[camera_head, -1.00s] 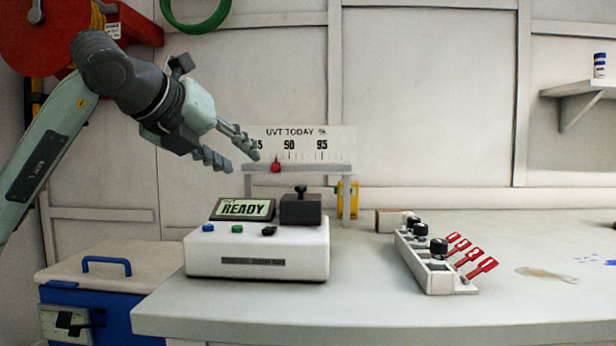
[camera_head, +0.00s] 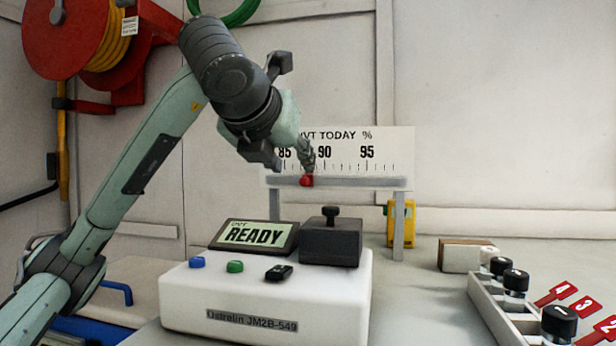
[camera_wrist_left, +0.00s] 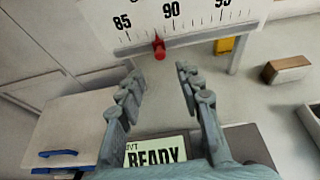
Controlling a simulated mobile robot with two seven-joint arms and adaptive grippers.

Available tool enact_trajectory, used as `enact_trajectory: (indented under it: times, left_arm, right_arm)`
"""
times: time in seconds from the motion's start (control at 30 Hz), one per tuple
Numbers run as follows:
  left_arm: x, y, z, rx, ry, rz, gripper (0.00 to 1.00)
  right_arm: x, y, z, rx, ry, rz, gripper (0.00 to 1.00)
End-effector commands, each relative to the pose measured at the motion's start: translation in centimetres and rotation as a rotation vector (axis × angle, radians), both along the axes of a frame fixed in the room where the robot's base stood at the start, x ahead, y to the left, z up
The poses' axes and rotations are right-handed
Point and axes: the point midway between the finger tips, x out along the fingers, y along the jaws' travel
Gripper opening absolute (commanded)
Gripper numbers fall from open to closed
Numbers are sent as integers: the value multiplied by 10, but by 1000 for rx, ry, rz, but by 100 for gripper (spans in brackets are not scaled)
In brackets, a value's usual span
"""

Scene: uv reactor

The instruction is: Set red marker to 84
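The red marker (camera_head: 306,181) sits on the grey rail (camera_head: 360,183) below the white "UVT TODAY %" scale board (camera_head: 395,150). It stands between 85 and 90, a little nearer 90. My left gripper (camera_head: 288,163) is in front of the scale and partly covers its left end near 85. In the left wrist view my left gripper (camera_wrist_left: 158,80) is open and empty, and the red marker (camera_wrist_left: 159,47) lies beyond and between the fingertips, apart from them. My right gripper is not in view.
Below the gripper stands a white reactor unit (camera_head: 265,295) with a "READY" screen (camera_head: 254,235) and a dark knobbed block (camera_head: 331,240). A vial rack (camera_head: 490,303) with red tags is at the right. A yellow object (camera_head: 402,225) is behind the rail's right leg.

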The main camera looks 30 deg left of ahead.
Motion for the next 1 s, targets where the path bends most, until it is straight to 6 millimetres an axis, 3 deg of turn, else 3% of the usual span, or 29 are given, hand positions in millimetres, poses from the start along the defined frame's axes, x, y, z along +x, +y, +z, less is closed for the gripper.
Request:
enact_trajectory:
  times: [0.53, 0.9, 1.0]
  left_arm:
    - [62, 17, -27, -2, 2, 2, 36]
    - [69, 18, -30, 0, 0, 0, 36]
    - [69, 18, -30, 0, 0, 0, 24]
  right_arm:
    - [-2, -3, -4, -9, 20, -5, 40]
    - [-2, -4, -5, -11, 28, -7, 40]
    - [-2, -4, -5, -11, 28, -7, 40]
